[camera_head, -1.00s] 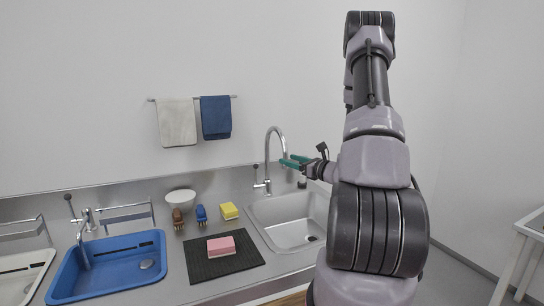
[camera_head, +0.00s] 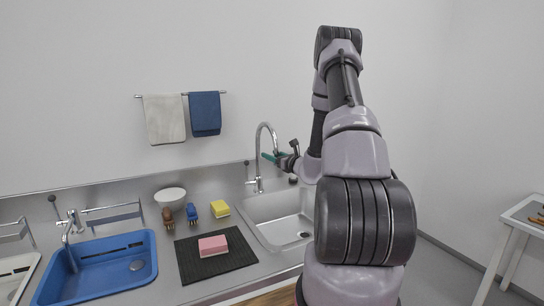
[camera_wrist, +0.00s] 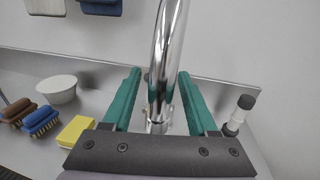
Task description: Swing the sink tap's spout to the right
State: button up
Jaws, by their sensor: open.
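The sink tap (camera_head: 258,160) is a tall chrome gooseneck standing at the back of the steel sink (camera_head: 283,222). Its spout curves over at the top. My gripper (camera_head: 272,158), with green fingers, is at the spout's height in the head view. In the wrist view the chrome spout (camera_wrist: 167,60) rises between the two open green fingers of my gripper (camera_wrist: 160,100), one finger on each side. I cannot tell whether either finger touches it. The tap's base is partly hidden behind the spout in the wrist view.
A yellow sponge (camera_head: 220,208), two brushes (camera_head: 191,211) and a white bowl (camera_head: 170,196) sit left of the sink. A pink sponge (camera_head: 212,246) lies on a black mat (camera_head: 190,262). A blue basin (camera_head: 100,268) stands further left. A dark-capped bottle (camera_wrist: 240,112) stands right of the tap.

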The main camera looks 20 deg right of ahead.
jog(key=shift+w, duration=0.1)
grip_shut()
dwell(1.4)
